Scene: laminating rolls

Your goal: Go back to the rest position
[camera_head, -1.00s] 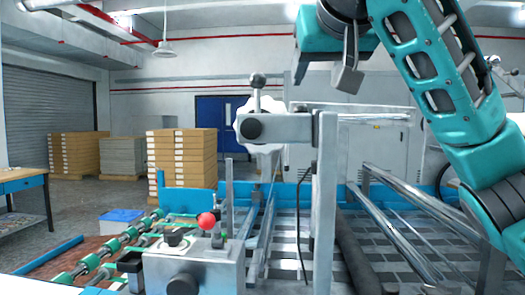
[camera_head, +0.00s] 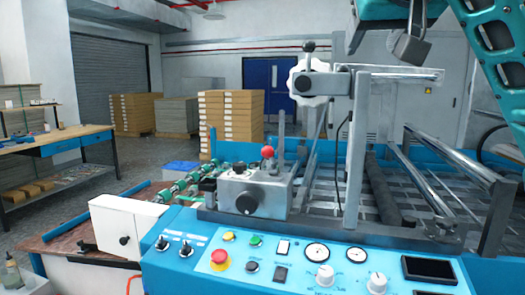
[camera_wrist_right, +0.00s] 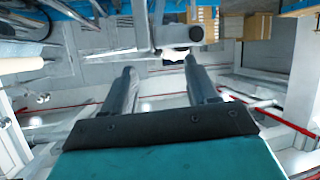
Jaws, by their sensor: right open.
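My right gripper (camera_head: 410,44) hangs at the top right of the head view, above the laminating machine (camera_head: 340,238). Its upper part is cut off by the frame's top edge. In the right wrist view its two dark fingers (camera_wrist_right: 160,72) stand apart with nothing between them, so it is open and empty. The teal right arm (camera_head: 495,45) comes in at the right edge. My left gripper is in neither view.
The blue control panel (camera_head: 190,262) with a red button (camera_head: 219,257) spans the lower front. A metal post with a black-knobbed clamp (camera_head: 322,82) rises mid-frame. Steel rollers (camera_head: 435,165) lie right. A wooden workbench (camera_head: 60,139) and stacked boxes (camera_head: 228,115) stand left and behind.

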